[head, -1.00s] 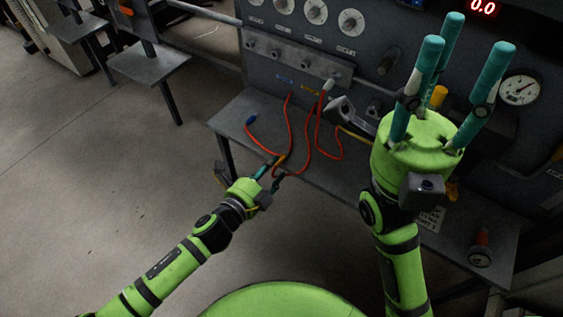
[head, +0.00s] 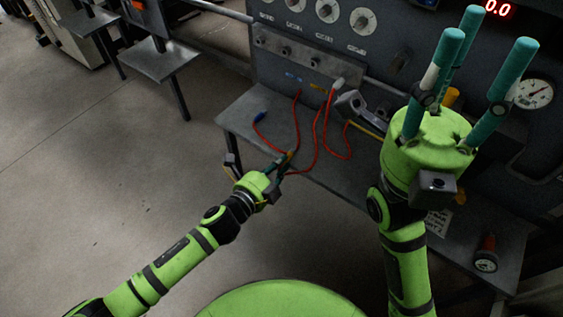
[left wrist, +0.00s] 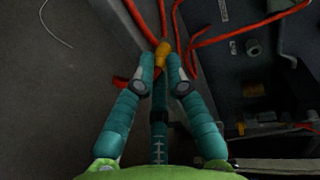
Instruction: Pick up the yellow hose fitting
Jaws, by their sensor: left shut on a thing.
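The yellow hose fitting (head: 290,154) is at the end of a red hose, by the front edge of the grey bench (head: 240,112). My left gripper (head: 283,162) has its teal fingers closed around it. In the left wrist view the fitting (left wrist: 163,48) shows between and just beyond the fingertips (left wrist: 160,62); its lower part is hidden by them. I cannot tell whether it touches the bench. My right gripper (head: 487,50) is raised at the right, fingers spread upward, open and empty.
Several red hoses (head: 316,140) loop over the bench, one with a blue end (head: 260,117). A grey panel with dials (head: 362,20) stands behind.

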